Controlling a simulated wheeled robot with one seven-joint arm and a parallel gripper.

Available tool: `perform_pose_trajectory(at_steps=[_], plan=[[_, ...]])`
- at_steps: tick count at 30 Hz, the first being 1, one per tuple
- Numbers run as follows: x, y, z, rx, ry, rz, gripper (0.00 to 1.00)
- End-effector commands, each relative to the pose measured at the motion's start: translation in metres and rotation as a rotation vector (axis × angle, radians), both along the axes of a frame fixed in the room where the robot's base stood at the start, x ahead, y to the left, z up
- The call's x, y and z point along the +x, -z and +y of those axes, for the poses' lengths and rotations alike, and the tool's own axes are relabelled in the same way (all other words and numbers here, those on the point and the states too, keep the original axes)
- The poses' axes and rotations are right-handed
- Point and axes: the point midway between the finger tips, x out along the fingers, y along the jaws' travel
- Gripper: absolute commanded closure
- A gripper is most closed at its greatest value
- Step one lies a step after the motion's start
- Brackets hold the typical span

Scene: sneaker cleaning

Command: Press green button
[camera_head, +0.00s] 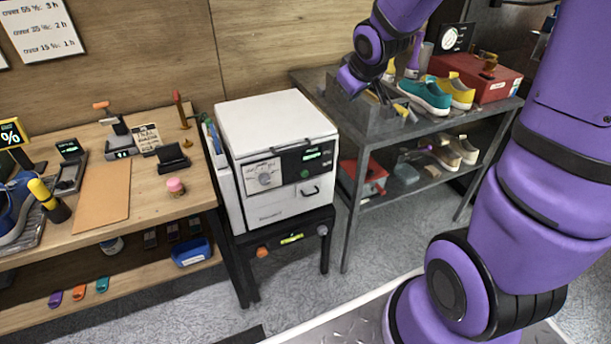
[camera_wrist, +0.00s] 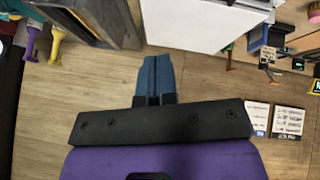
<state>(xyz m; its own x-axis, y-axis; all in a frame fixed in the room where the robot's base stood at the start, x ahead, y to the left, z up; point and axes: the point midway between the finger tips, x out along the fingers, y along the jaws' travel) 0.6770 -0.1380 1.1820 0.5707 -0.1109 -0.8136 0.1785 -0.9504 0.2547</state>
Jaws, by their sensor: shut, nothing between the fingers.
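A white box-shaped machine (camera_head: 275,125) stands on a black stand. Its front has a round dial (camera_head: 264,179), a dark panel with a small lit green display (camera_head: 313,154), and what looks like a small green button (camera_head: 304,173) below the display. My gripper (camera_head: 350,82) is up and to the right of the machine, near a grey bin on the metal shelf, apart from the panel. In the wrist view its blue fingers (camera_wrist: 156,78) are together and empty. The machine's white body (camera_wrist: 195,20) shows at the top there; the button is not visible in that view.
The metal shelf (camera_head: 345,150) at right carries the grey bin (camera_head: 365,122), a teal sneaker (camera_head: 424,97) and a red box (camera_head: 490,75). A wooden workbench (camera_head: 150,205) with tools stands at left. The floor before the machine is mostly clear.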

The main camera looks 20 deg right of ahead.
Motion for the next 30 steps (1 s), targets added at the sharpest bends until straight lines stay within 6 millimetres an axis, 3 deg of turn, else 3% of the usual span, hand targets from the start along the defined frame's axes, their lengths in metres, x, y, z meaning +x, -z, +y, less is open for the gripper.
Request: perform_pose_trajectory(at_steps=[6, 15, 30], plan=[[0.029, 0.047, -0.008, 0.012, -0.066, -0.011, 1.00], [0.058, 0.115, -0.011, 0.060, -0.162, -0.041, 1.00], [0.073, 0.231, -0.003, 0.223, -0.295, -0.114, 1.00]])
